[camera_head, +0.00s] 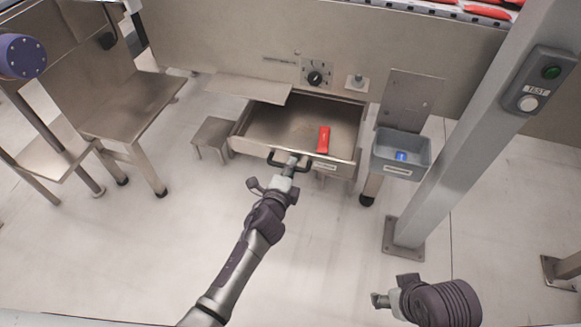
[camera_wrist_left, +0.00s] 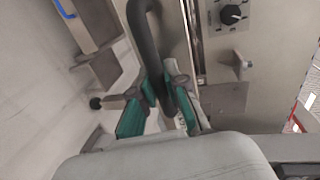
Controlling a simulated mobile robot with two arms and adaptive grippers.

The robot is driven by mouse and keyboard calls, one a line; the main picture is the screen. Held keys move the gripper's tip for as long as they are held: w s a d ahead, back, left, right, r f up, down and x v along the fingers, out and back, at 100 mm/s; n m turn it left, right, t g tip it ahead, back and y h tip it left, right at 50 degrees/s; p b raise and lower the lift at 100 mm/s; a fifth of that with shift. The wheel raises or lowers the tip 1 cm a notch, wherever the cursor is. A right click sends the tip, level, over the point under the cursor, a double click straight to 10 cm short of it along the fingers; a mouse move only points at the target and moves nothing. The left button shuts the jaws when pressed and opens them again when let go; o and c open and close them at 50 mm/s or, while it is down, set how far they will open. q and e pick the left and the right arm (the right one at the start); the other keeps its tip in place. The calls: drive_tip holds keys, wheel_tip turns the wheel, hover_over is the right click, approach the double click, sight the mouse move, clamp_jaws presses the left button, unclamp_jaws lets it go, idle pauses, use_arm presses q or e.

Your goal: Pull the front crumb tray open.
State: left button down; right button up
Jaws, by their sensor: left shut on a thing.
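The front crumb tray (camera_head: 275,128) is a steel drawer below the machine's front panel. It stands pulled out, with its inside visible. A red block (camera_head: 323,139) lies in it toward the right. The tray's dark bar handle (camera_head: 322,166) is on its front face. In the left wrist view the green-padded fingers (camera_wrist_left: 164,100) close around the dark handle (camera_wrist_left: 146,38). My right gripper (camera_head: 380,300) is low at the right, away from the tray; its jaw opening is unclear.
A grey bin (camera_head: 385,159) with a blue item hangs right of the tray. A post (camera_head: 450,135) with a TEST button box (camera_head: 540,80) stands farther right. A small steel stool (camera_head: 211,138) is left of the tray. The floor in front is clear.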

use_arm(q)
drive_tip(key=shift+w, duration=0.1)
drive_tip(key=c, duration=1.2)
unclamp_jaws()
drive_tip(key=v, duration=1.2)
drive_tip(key=shift+f, duration=0.1)
